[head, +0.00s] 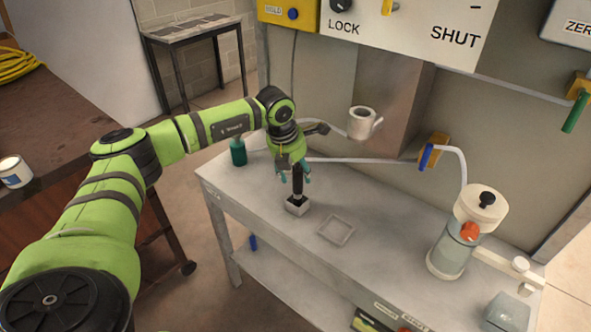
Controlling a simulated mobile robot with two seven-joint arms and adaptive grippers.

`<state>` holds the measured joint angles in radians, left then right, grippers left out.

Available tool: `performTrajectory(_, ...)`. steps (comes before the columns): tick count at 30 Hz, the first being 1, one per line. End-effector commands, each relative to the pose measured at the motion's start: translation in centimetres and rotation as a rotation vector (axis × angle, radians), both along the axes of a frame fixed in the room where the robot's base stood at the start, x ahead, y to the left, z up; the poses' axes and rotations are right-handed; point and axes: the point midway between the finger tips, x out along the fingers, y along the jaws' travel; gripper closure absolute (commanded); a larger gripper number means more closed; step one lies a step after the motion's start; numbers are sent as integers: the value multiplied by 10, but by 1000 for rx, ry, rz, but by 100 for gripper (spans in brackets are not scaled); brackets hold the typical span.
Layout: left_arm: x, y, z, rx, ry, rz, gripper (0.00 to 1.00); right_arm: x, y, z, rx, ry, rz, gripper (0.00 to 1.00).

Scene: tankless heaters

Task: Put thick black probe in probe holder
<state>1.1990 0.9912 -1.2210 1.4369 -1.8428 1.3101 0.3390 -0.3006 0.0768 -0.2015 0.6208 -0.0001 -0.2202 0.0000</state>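My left gripper (297,177) is directly above the block, pointing down. Its teal fingertips are spread on either side of the probe's upper part, with gaps showing, so it looks open. The probe's top is hidden by the gripper. My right gripper is not in view.
A square grey frame (336,231) lies on the bench (268,222) right of the block. A green bottle (238,152) is behind left. A white pot-like fitting (362,123) and pipes run along the wall.

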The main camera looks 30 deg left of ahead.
Motion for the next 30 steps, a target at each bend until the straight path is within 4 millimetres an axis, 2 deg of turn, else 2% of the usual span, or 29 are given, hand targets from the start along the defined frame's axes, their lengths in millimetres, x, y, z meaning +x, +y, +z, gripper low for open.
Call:
performTrajectory(6, 0, 0, 5, 0, -1, 0, 45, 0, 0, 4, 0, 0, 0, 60)
performTrajectory(8, -1, 0, 8, -1, -3, 0, 45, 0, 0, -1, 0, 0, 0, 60)
performTrajectory(11, -5, 2, 23, -1, -5, 1, 45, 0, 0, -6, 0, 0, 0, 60)
performTrajectory(21, -24, 4, 91, 0, -5, -1, 45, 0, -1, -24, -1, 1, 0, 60)
performTrajectory(25, -29, 5, 109, 0, -3, 0, 45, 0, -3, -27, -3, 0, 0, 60)
performTrajectory(30, -32, 5, 118, 0, 0, 0, 45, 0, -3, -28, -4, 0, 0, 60)
